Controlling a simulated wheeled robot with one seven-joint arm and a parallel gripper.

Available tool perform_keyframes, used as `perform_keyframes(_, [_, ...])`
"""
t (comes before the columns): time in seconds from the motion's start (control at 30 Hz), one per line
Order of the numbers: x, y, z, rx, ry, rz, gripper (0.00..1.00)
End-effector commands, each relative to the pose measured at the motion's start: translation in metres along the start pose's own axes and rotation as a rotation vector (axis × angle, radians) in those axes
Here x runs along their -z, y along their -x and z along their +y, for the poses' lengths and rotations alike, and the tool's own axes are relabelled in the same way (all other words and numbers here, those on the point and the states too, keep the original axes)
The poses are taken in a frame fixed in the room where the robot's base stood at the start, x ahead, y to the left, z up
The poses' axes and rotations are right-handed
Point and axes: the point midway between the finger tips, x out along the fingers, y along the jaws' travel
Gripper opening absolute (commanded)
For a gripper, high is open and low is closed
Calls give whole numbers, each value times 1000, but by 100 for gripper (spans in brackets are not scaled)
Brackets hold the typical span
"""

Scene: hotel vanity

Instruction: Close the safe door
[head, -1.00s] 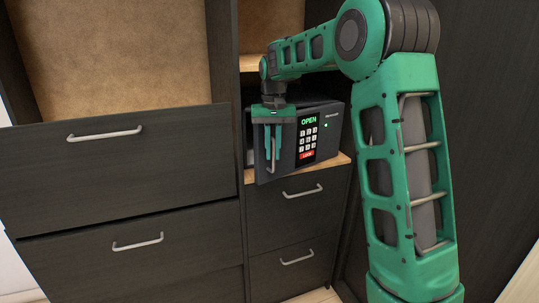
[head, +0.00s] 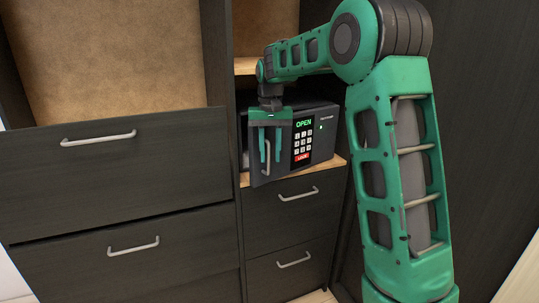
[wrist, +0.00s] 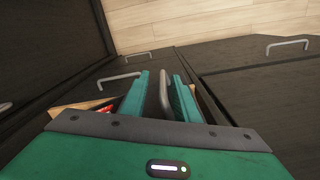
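The safe (head: 325,128) is a dark box on a wooden shelf, with a keypad and a green "OPEN" display on its door (head: 288,165). The door is ajar, its left edge swung out past the shelf front. My gripper (head: 270,152) points down at the left part of the door, by its grey bar handle (head: 266,164). In the wrist view the handle (wrist: 165,92) stands between my two green fingers (wrist: 160,98). The fingers are apart, with a visible gap on the left of the handle. Contact on the right side is hard to tell.
Drawers with bar handles lie below the shelf (head: 335,163) and a wider drawer stack (head: 105,165) stands to the left. A dark panel (head: 490,120) rises on the right. Wooden floor (wrist: 210,30) shows in the wrist view.

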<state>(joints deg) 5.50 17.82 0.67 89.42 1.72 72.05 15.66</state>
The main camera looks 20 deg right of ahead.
Motion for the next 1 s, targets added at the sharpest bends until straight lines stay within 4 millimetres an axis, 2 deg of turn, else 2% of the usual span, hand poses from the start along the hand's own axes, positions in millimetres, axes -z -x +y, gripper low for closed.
perform_keyframes(0.13, [0,3,-1,0,2,0,28])
perform_keyframes(0.27, [1,16,-1,1,2,2,28])
perform_keyframes(0.5, [1,61,-1,1,1,3,28])
perform_keyframes(0.7, [2,92,-1,0,0,2,28])
perform_keyframes(0.83, [2,103,-1,0,0,0,28])
perform_keyframes(1.0, [1,107,0,-1,0,-1,28])
